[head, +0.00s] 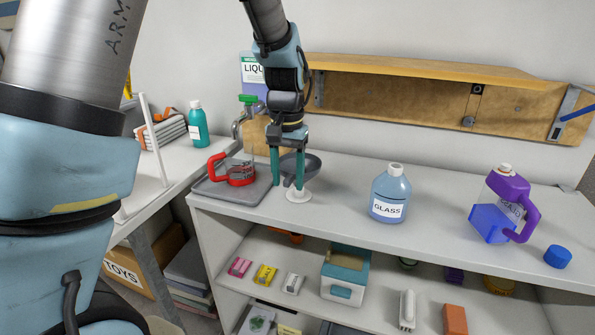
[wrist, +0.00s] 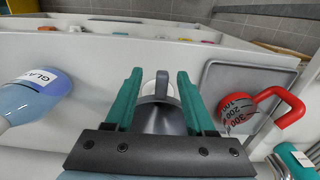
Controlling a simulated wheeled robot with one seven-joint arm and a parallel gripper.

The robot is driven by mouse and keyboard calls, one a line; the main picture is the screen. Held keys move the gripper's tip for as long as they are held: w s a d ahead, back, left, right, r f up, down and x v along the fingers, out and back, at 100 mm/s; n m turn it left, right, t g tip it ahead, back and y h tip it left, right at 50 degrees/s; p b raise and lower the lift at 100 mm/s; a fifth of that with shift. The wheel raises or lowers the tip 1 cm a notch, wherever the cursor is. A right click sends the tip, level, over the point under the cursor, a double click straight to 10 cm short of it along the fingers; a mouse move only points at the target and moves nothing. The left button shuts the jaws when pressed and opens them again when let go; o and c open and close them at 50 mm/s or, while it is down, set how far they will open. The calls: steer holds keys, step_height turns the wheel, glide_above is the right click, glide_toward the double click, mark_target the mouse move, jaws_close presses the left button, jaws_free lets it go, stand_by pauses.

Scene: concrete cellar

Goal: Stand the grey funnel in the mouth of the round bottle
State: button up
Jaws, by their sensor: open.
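The grey funnel (head: 307,167) is on a small white round base (head: 299,196) on the shelf top, wide end up. In the wrist view the funnel (wrist: 165,118) lies between the two green fingers of my gripper (wrist: 159,76), with gaps visible beside it. My gripper (head: 287,184) is open and points down at the funnel; it partly hides it in the head view. The round bottle (head: 389,188) is clear blue, labelled GLASS, with a white top. It stands upright to the right of the funnel, and also shows in the wrist view (wrist: 42,92).
A grey tray (head: 214,192) with a red-handled measuring jug (head: 235,174) is left of the funnel. A purple-handled jug (head: 505,205) and blue lid (head: 558,257) stand farther right. A wooden wall shelf (head: 430,75) runs behind. The top between funnel and bottle is clear.

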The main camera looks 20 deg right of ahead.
mark_target(287, 186)
step_height(287, 186, down, 4)
steer(key=shift+w+f+p, duration=0.15)
steer(key=shift+p, duration=0.35)
jaws_close()
stand_by(0.3)
